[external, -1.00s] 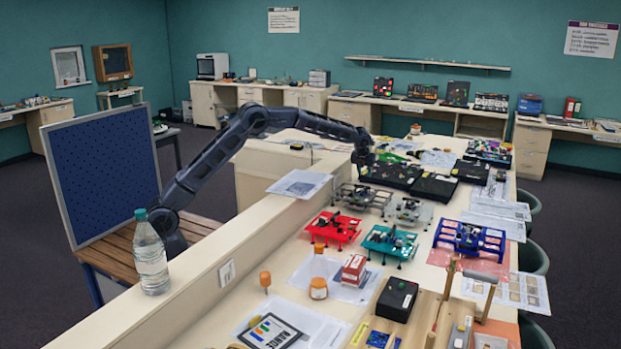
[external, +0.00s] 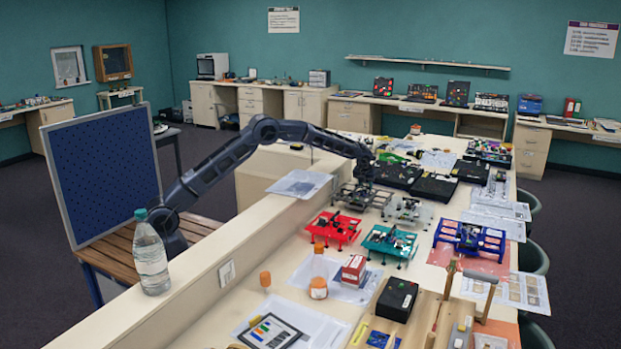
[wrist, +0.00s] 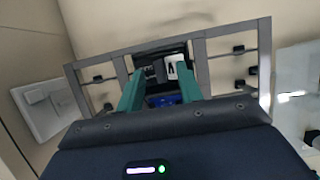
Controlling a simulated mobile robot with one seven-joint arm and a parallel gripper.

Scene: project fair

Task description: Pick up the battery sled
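A grey open frame, which looks like the battery sled (external: 350,197), stands on the table below my gripper (external: 364,181). In the wrist view the grey frame (wrist: 262,62) lies across the picture, with a dark block, a white label and a blue part at its middle. My gripper's two teal fingers (wrist: 161,76) are apart, one on each side of this middle part. I cannot tell whether they touch it. The fingertips are hard to make out in the external view.
A red frame (external: 336,229), a teal frame (external: 390,241) and a pale grey one (external: 408,211) stand close by. Black cases (external: 435,188) lie behind. A raised ledge (external: 262,225) runs along the left, with a water bottle (external: 151,255) on it.

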